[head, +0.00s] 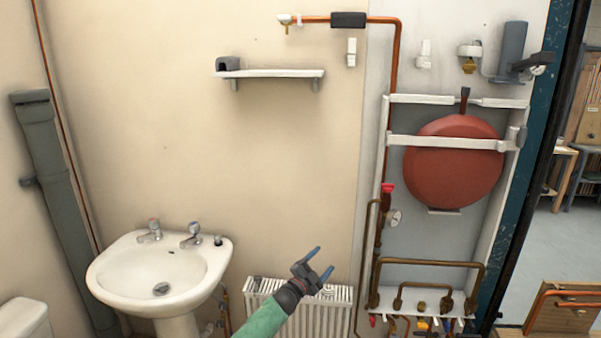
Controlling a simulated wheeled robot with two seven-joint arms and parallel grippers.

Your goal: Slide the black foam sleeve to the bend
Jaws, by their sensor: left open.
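The black foam sleeve (348,20) sits around the horizontal run of copper pipe (380,20) at the top of the wall. The bend (396,24) is to its right, where the pipe turns down. A short length of bare pipe shows between the sleeve and the bend. My left gripper (318,261) is low in front of the radiator, far below the sleeve. Its two fingers are apart with nothing between them. My right gripper is not in view.
A wall shelf (270,73) holds a small dark grey object. A basin (160,270) stands lower left, and a radiator (310,312) is behind my left gripper. A red vessel (453,162) and pipework fill the right panel. The wall below the shelf is clear.

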